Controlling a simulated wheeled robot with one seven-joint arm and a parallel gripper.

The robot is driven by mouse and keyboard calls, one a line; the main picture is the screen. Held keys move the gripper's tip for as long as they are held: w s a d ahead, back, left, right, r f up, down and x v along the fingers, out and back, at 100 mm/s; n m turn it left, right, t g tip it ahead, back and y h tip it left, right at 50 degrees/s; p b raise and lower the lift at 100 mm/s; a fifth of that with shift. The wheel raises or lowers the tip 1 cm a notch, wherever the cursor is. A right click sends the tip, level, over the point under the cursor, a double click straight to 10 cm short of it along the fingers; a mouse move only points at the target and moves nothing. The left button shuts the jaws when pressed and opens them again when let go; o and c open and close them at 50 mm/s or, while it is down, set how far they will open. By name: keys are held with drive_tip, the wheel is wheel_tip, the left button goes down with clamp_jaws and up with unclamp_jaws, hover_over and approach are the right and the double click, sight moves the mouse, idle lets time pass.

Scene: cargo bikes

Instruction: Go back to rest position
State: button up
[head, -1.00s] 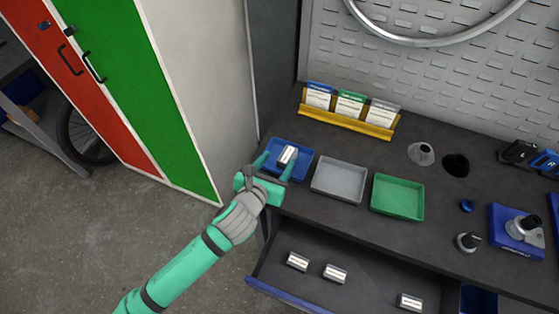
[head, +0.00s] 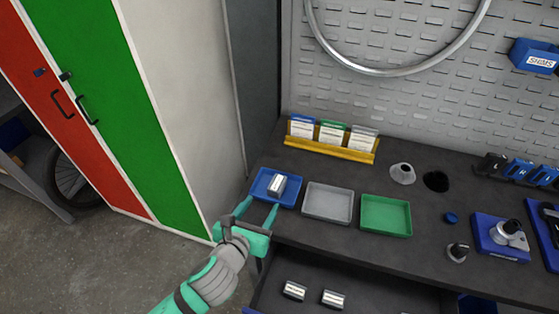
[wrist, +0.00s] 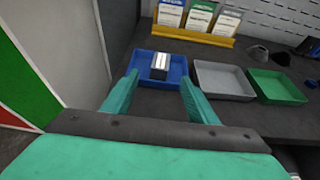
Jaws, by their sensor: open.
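My gripper (head: 257,213) is open and empty, just in front of the blue tray (head: 259,190) at the left end of the workbench. A small silver block with a white label (head: 277,184) sits in that tray, apart from the fingers. In the wrist view, the two teal fingers (wrist: 159,100) are spread wide, with the block (wrist: 159,67) beyond their tips in the blue tray (wrist: 143,60). My arm reaches in from the bottom of the head view.
A grey tray (head: 328,216) and a green tray (head: 386,231) stand to the right. A yellow card holder (head: 330,149) is behind them. Below, an open drawer (head: 365,283) holds labelled blocks (head: 333,299). The red and green cabinet (head: 95,70) stands left. Floor shows at lower left.

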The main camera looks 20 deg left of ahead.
drive_tip(key=shift+s+f, duration=0.1)
drive_tip(key=s+d+f+n+h, duration=0.1)
drive_tip(key=s+d+f+n, duration=0.1)
drive_tip(key=s+f+n, duration=0.55)
drive_tip(key=s+d+f+n, duration=0.35)
drive_tip(key=s+n, duration=0.55)
drive_tip(key=s, duration=0.3)
drive_tip(key=s+d+r+n+t, duration=0.1)
drive_tip(key=s+d+n, duration=0.3)
drive_tip(key=n, duration=0.5)
drive_tip(key=s+d+r+n+y, duration=0.1)
drive_tip(key=s+d+n, duration=0.4)
drive_tip(key=d+n, duration=0.4)
drive_tip(key=shift+n+t, duration=0.4)
drive_tip(key=shift+n, duration=0.35)
drive_tip(key=shift+r, duration=0.1)
drive_tip(key=shift+s+d, duration=0.1)
drive_tip(key=shift+c, duration=0.6)
